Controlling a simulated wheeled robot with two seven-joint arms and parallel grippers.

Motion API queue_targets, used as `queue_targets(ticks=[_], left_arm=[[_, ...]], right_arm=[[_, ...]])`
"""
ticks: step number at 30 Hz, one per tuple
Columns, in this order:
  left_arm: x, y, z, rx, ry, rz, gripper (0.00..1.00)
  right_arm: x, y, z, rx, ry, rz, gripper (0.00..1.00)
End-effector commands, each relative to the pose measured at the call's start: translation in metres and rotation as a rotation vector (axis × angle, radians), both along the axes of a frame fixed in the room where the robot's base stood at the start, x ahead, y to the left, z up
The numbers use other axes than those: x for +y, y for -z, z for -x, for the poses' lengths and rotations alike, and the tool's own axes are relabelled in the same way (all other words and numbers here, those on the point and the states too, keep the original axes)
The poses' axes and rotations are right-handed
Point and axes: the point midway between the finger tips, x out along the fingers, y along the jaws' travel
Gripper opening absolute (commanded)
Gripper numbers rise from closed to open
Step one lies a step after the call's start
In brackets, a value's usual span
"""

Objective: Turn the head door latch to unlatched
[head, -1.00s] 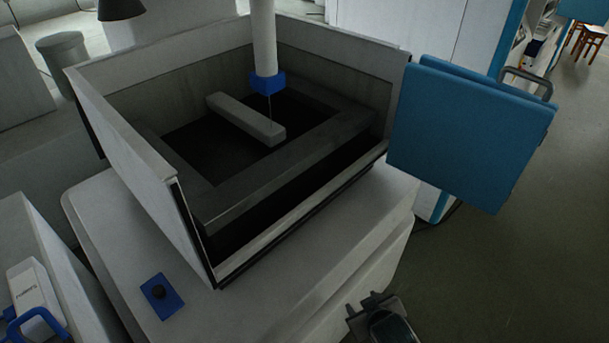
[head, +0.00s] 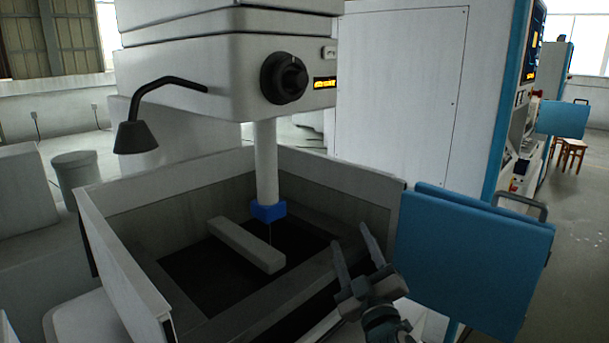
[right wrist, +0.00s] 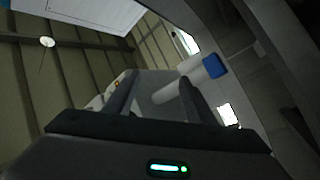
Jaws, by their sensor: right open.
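The latch is a round black knob (head: 284,78) with a ridge across its face, on the front of the pale machine head (head: 190,75). A small label and a black plate with yellow marks sit to its right. My right gripper (head: 355,237) is open and empty, fingers pointing up, below and to the right of the knob and well apart from it. In the right wrist view its two fingers (right wrist: 158,84) stand apart with nothing gripped. I cannot make out the knob in that view. My left gripper is not in view.
A white column with a blue block (head: 268,211) hangs from the head into the open tank (head: 130,268). A black lamp (head: 137,136) juts out at left. A blue panel (head: 470,255) stands right of my gripper, before a white cabinet (head: 400,90).

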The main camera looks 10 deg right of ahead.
Motion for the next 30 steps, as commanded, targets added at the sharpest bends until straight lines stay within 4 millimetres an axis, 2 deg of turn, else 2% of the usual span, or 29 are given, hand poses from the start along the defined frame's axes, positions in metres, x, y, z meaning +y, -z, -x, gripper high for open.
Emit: queue_targets(ticks=[1, 3, 9, 12, 15, 21, 26, 30], left_arm=[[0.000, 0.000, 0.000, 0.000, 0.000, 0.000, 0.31], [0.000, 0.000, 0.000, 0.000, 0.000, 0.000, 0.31], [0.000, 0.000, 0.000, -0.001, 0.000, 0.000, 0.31], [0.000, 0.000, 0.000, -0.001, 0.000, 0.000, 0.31], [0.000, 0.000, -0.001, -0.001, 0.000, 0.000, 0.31], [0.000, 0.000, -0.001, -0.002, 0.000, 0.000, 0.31], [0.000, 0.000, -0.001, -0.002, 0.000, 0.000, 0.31], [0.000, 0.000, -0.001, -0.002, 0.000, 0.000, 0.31]], right_arm=[[0.005, -0.035, -0.007, -0.085, -0.016, 0.050, 0.50], [0.015, -0.076, -0.012, -0.194, -0.040, 0.119, 0.50], [0.049, -0.183, -0.010, -0.482, -0.106, 0.341, 0.50], [0.068, -0.228, -0.003, -0.611, -0.134, 0.467, 0.50], [0.086, -0.268, 0.006, -0.727, -0.159, 0.600, 0.50], [0.118, -0.329, 0.024, -0.914, -0.195, 0.888, 0.50], [0.135, -0.366, 0.033, -1.014, -0.204, 1.141, 0.50], [0.140, -0.393, 0.035, -1.057, -0.195, 1.369, 0.50]])
